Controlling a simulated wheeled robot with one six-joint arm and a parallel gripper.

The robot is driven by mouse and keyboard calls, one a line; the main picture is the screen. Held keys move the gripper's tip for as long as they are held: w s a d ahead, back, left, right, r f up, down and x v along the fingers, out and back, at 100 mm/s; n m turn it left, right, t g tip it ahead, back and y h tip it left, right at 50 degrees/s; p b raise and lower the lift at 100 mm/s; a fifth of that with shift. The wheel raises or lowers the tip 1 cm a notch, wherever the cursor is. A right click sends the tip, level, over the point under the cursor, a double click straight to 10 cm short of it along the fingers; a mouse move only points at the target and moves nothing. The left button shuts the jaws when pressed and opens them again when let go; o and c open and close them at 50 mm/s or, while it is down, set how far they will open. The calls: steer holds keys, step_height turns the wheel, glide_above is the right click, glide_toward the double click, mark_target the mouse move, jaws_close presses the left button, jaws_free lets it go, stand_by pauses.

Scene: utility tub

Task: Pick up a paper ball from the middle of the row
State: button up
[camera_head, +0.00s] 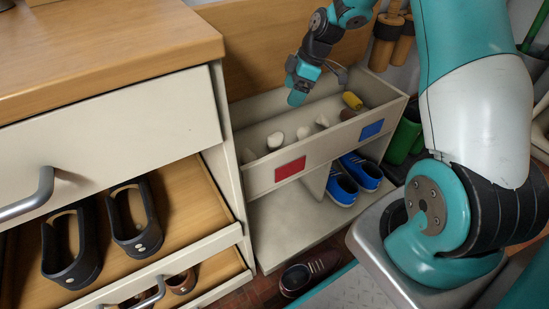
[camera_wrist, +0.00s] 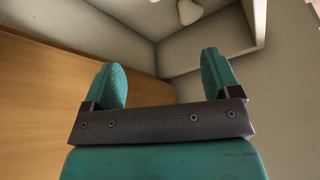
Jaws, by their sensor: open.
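Several pale lumps, which look like paper balls, sit in a row in the cream tub (camera_head: 262,178). The middle ones are a rounded lump (camera_head: 275,140) and a smaller one (camera_head: 303,132); another pale lump (camera_head: 322,121) is to their right. My gripper (camera_head: 297,97) is at the tub's back wall, behind and above the row, pointing down. In the wrist view the teal fingers (camera_wrist: 166,75) are wide apart with nothing between them. One pale lump (camera_wrist: 189,11) shows beyond them at the top edge, partly cut off.
A yellow cylinder (camera_head: 352,100) and a brown item lie at the tub's right end. A wooden panel (camera_head: 262,45) rises behind the tub. A cabinet with open drawers (camera_head: 110,110) stands close on the left. Blue shoes (camera_head: 342,185) are on the shelf below.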

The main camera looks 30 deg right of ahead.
mark_target(276, 136)
steer(key=b+x, duration=0.2)
steer(key=x, duration=0.2)
steer(key=d+b+x, duration=0.1)
steer(key=b+x, duration=0.1)
steer(key=x, duration=0.3)
steer(key=d+b+x, duration=0.1)
steer(key=b+x, duration=0.1)
steer(key=x, duration=0.3)
steer(key=shift+f+b, duration=0.3)
steer(key=shift+f, duration=0.15)
steer(key=b+x, duration=0.2)
steer(key=x, duration=0.1)
steer(key=b+x, duration=0.1)
steer(key=shift+s+f+b, duration=0.3)
steer(key=shift+f+b, duration=0.05)
steer(key=shift+b, duration=0.05)
steer(key=shift+w+a+f, duration=0.15)
steer(key=shift+a+f, duration=0.05)
steer(key=shift+f, duration=0.15)
steer(key=shift+r, duration=0.1)
steer(key=shift+c, duration=0.3)
steer(key=c, duration=0.9)
